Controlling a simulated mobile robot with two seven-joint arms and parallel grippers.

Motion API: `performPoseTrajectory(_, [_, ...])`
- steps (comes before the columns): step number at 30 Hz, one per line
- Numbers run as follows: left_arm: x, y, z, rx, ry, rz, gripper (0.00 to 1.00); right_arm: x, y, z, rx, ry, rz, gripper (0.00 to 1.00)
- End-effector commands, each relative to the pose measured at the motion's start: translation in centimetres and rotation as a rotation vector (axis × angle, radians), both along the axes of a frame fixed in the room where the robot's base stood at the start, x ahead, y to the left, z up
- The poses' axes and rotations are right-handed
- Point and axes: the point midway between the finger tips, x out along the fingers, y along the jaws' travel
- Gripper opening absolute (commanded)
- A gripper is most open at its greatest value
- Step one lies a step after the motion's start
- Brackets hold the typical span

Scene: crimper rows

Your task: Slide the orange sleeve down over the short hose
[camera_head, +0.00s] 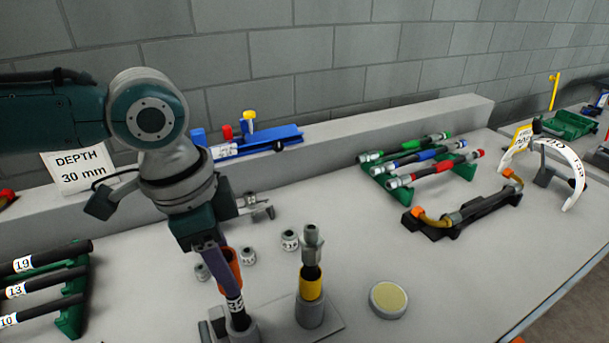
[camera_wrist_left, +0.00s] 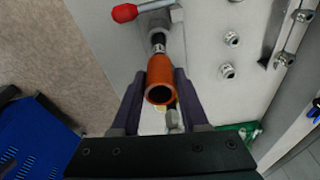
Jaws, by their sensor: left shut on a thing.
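The orange sleeve (camera_head: 234,272) is held upright, slightly tilted, between the purple fingers of my left gripper (camera_head: 226,278). In the left wrist view the sleeve (camera_wrist_left: 160,86) sits between both fingers (camera_wrist_left: 160,95), its open end facing the camera and dark inside. The short black hose (camera_head: 238,319) with a white label stands in a grey holder directly below the sleeve. In the left wrist view the labelled hose (camera_wrist_left: 158,42) lies in line beyond the sleeve. Whether the hose tip is inside the sleeve is hidden. My right gripper is not in view.
Beside the hose stands a second hose with a yellow sleeve (camera_head: 311,283) and metal fitting. Loose metal collars (camera_head: 290,240) lie behind. A round yellow-topped tin (camera_head: 388,299) is right. Hoses in racks (camera_head: 66,313) are at left. The table's right front is clear.

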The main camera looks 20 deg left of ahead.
Motion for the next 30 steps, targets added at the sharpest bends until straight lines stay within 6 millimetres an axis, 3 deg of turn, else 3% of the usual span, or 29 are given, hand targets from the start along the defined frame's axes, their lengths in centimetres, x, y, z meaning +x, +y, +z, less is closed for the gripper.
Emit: performPoseTrajectory(30, [0.0, 0.0, -2.7, 0.000, 0.000, 0.001, 0.00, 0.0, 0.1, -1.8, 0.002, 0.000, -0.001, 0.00])
